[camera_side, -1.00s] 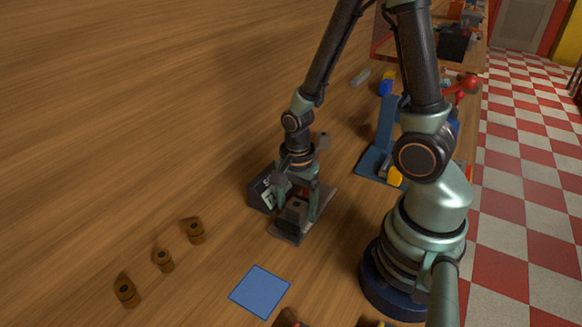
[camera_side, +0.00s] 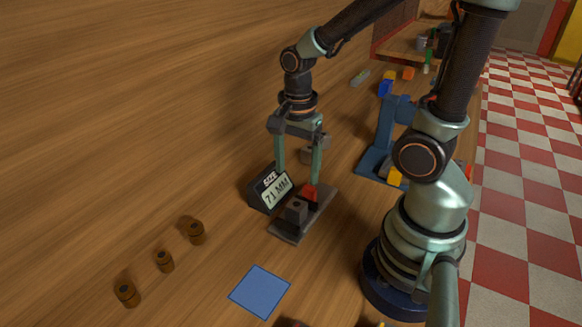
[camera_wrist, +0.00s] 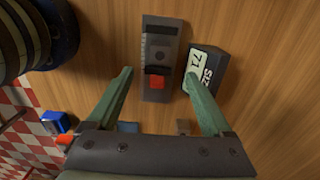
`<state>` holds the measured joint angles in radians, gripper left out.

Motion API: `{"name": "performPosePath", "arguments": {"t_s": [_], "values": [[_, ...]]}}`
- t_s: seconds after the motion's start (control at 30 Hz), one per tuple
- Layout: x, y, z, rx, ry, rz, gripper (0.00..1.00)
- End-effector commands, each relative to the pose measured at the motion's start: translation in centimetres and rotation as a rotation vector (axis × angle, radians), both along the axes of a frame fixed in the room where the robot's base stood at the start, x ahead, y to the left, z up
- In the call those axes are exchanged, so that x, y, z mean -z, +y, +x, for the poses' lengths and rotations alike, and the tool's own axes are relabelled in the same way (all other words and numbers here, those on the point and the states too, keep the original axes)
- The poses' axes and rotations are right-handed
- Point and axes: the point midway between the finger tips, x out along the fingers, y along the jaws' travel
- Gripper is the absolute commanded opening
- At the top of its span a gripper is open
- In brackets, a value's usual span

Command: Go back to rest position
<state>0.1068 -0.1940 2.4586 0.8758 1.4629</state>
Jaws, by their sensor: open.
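My gripper (camera_side: 298,176) is open and empty, pointing down above a grey measuring device (camera_side: 287,232). Its two pale green fingers stand apart on either side of the device in the wrist view (camera_wrist: 158,80). A red block (camera_side: 308,191) sits on the device, with a grey block (camera_side: 296,210) in front of it. The red block also shows between the fingertips in the wrist view (camera_wrist: 157,82). A dark display box (camera_side: 262,196) beside the device reads "SIZE 71 MM".
Several small things lie around: brown cylinders (camera_side: 164,260) at the lower left, a blue square mat (camera_side: 260,291) in front, and a blue stand (camera_side: 384,140) behind to the right.

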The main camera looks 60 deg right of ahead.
Motion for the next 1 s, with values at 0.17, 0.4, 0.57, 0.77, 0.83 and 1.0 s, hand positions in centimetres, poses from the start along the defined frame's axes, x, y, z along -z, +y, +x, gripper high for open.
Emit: {"name": "performPosePath", "arguments": {"t_s": [0.17,0.4,0.57,0.77,0.83,1.0], "values": [[-1.2,0.0,0.0,0.0,0.0,0.0,0.84],[-1.5,0.1,0.1,-0.029,-0.011,-0.001,0.84],[-3.0,0.4,0.8,-0.247,-0.083,-0.018,0.84],[-6.3,1.3,1.8,-0.725,-0.223,-0.1,0.84],[-7.5,1.6,2.1,-0.895,-0.267,-0.145,0.84],[-10.0,2.3,2.4,-1.256,-0.347,-0.268,0.84]]}}
